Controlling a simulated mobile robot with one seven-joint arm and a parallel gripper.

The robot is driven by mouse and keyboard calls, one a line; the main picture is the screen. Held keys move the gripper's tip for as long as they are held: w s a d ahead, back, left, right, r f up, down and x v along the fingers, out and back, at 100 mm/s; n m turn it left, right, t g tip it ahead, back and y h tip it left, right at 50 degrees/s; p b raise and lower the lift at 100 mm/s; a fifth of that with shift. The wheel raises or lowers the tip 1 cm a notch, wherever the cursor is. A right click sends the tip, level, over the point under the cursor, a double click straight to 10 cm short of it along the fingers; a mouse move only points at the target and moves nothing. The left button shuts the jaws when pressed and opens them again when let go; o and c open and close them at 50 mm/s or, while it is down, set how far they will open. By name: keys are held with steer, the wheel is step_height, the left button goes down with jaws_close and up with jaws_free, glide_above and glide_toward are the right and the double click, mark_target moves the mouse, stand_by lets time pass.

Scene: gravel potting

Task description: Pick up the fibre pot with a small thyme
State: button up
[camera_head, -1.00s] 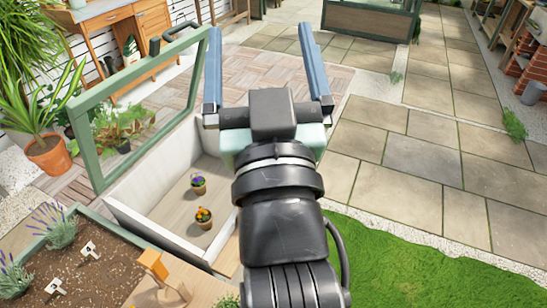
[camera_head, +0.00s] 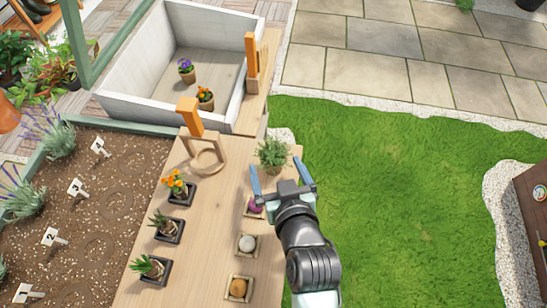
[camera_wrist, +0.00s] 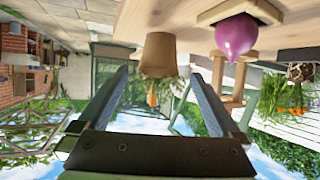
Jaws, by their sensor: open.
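The small thyme (camera_head: 271,152) is a bushy green plant at the far right edge of the wooden table, in the head view.
A purple bulb (camera_head: 256,206) in a small square holder sits close beside my left finger. White (camera_head: 247,243) and brown (camera_head: 238,288) bulbs stand nearer. Potted plants and a wooden ring stand (camera_head: 207,158) are left. Lawn (camera_head: 400,180) lies to the right.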

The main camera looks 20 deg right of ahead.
mark_target(271, 149)
steer(key=x, duration=0.7)
steer(key=shift+w+d+f+b, duration=0.15)
steer(key=shift+w+b, duration=0.1)
steer(key=shift+b, duration=0.15)
steer(key=c, duration=1.4)
